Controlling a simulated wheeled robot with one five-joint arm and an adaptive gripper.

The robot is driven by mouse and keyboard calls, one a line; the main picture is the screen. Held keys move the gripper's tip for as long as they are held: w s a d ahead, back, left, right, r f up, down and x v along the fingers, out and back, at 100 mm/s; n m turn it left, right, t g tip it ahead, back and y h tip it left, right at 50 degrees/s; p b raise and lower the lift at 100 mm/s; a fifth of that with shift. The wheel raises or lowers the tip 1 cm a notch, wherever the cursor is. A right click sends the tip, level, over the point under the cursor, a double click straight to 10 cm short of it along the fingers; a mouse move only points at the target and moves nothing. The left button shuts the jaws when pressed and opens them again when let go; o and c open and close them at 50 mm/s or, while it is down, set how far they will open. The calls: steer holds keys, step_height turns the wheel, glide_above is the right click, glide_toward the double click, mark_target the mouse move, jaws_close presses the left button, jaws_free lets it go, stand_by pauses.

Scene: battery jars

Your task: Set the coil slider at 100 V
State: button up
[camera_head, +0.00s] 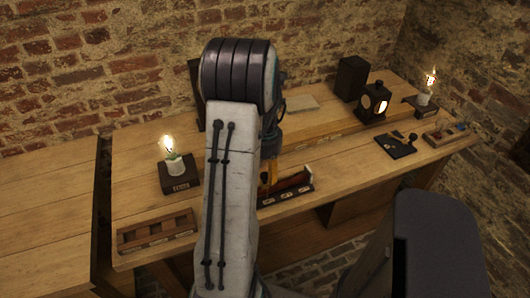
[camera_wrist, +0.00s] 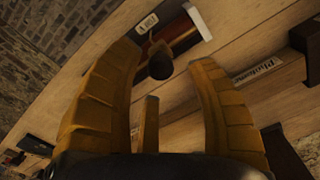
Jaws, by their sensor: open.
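The coil (camera_head: 293,183), a red-brown body on a dark base with small pale labels, lies on the wooden bench just right of my forearm. In the wrist view, part of the coil (camera_wrist: 182,43) shows with a pale end block and a label plate whose text I cannot read surely. A dark round knob (camera_wrist: 160,66), seemingly the slider's, shows between my finger ends. My gripper (camera_wrist: 166,58) is open, with yellow fingers spread on either side of the knob in the picture; I cannot tell if they touch it. In the head view, my gripper (camera_head: 266,182) is mostly hidden behind my arm at the coil's left end.
A wooden rack (camera_head: 157,231) lies at the front left, with a lit lamp on a dark block (camera_head: 180,179) behind it. A lantern (camera_head: 373,103), black box (camera_head: 351,78) and black plate (camera_head: 396,145) stand to the right. Bare bench lies around the coil.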

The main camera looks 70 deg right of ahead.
step_height(320, 180, up, 10)
stand_by(0.5)
steer(key=shift+f, duration=0.1)
stand_by(0.6)
